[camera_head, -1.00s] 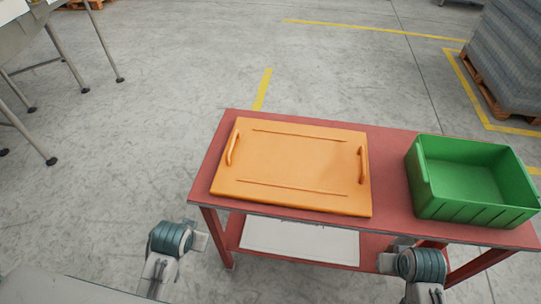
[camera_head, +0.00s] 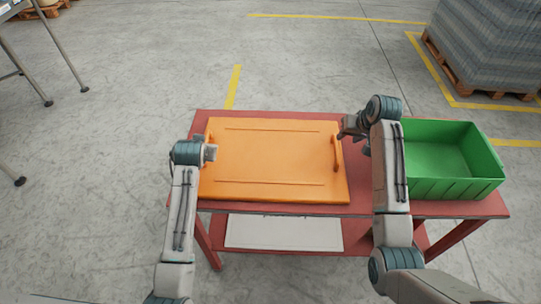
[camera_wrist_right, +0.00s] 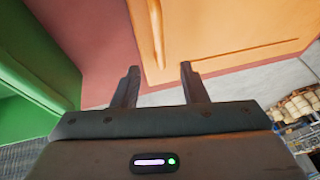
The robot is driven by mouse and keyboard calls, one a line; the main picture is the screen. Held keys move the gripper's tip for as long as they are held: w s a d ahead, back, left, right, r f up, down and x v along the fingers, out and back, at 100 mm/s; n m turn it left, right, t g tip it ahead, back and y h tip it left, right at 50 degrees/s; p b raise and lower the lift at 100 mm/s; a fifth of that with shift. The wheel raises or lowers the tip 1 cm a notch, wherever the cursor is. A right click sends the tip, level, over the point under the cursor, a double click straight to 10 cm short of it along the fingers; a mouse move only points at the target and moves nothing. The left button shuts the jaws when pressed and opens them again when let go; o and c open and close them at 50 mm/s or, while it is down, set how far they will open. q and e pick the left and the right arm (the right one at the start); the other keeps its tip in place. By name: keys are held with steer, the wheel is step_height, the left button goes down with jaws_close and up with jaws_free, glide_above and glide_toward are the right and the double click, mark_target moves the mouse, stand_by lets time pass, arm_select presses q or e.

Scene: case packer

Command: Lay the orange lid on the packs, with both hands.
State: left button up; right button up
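The orange lid (camera_head: 270,165) lies flat on the red table. My right gripper (camera_head: 350,128) is above the table by the lid's right edge, close to the right handle. In the right wrist view my right gripper (camera_wrist_right: 160,76) is open, with the handle (camera_wrist_right: 156,35) ahead, roughly in line with the gap and not between the fingers. My left gripper (camera_head: 208,152) is over the lid's left edge; its fingers are too hidden to read. No packs are in view.
A green crate (camera_head: 455,188) stands on the red table (camera_head: 365,205) right of the lid, close to my right arm. A white panel (camera_head: 283,233) lies on the lower shelf. Floor beyond the table is clear up to a wrapped pallet stack (camera_head: 490,50).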

mark_target(337, 146)
arm_select(q)
steer(key=shift+f, duration=0.1)
arm_select(e)
steer(key=shift+f, duration=0.1)
